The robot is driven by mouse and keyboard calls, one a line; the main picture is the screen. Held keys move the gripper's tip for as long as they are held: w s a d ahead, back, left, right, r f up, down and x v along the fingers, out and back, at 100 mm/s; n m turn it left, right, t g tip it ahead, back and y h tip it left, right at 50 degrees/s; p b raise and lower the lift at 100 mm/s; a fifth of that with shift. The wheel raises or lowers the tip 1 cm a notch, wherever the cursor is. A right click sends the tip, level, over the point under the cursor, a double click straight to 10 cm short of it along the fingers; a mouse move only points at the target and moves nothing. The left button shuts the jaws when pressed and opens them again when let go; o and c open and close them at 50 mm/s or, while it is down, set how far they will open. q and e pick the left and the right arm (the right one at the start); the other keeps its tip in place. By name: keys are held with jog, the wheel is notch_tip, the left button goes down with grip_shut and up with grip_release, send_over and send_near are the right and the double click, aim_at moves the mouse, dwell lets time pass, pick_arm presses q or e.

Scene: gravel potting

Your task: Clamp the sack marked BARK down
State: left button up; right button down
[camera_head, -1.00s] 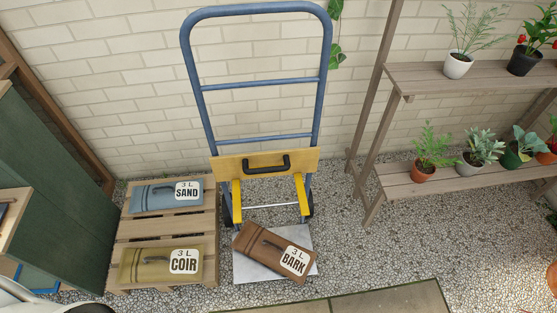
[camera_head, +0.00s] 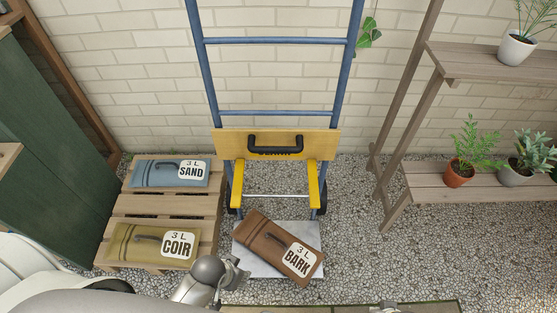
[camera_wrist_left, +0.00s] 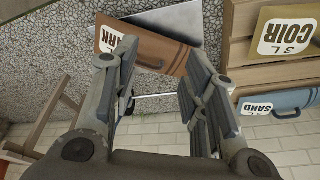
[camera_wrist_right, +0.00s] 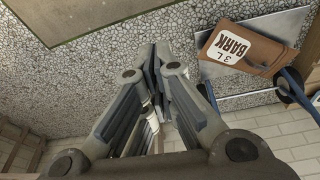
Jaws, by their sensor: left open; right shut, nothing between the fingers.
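The brown sack marked BARK (camera_head: 272,243) lies askew on the grey toe plate (camera_head: 252,268) of a blue hand truck (camera_head: 209,80). It also shows in the left wrist view (camera_wrist_left: 150,47) and the right wrist view (camera_wrist_right: 255,50). A wooden clamp board with a black handle (camera_head: 275,142) is on the truck above the sack, with yellow arms (camera_head: 237,185) below it. My left gripper (camera_head: 238,272) is near the sack's left lower side, apart from the clamp board; its fingers (camera_wrist_left: 160,90) are open and empty. My right gripper (camera_wrist_right: 155,60) is shut and empty, over gravel.
A wooden pallet (camera_head: 165,206) left of the truck holds the COIR sack (camera_head: 135,248) and the SAND sack (camera_head: 150,174). A plant shelf (camera_head: 420,185) stands at right. A brick wall is behind. Gravel (camera_head: 350,230) between truck and shelf is clear.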

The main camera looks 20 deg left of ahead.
pick_arm(q)
jog(key=w+d+r+n+t+h+b, duration=0.4)
jog(key=w+d+r+t+h+b, duration=0.3)
jog(key=w+d+r, duration=0.55)
jog(key=n+t+y, duration=0.5)
jog(key=n+t, duration=0.5)
jog(key=n, duration=0.4)
send_near(278, 150)
jog(key=x, duration=0.7)
jog(key=f+x, duration=0.1)
jog(key=x, duration=0.2)
jog(key=shift+w+a, duration=0.1)
jog(key=shift+w, duration=0.2)
pick_arm(e)
jog(key=w+v, duration=0.1)
jog(key=v, duration=0.8)
jog(key=shift+d+r+t, duration=0.15)
jog(key=shift+r+t, duration=0.25)
jog(key=shift+r, duration=0.1)
jog(key=shift+w, duration=0.1)
pick_arm(q)
grip_shut()
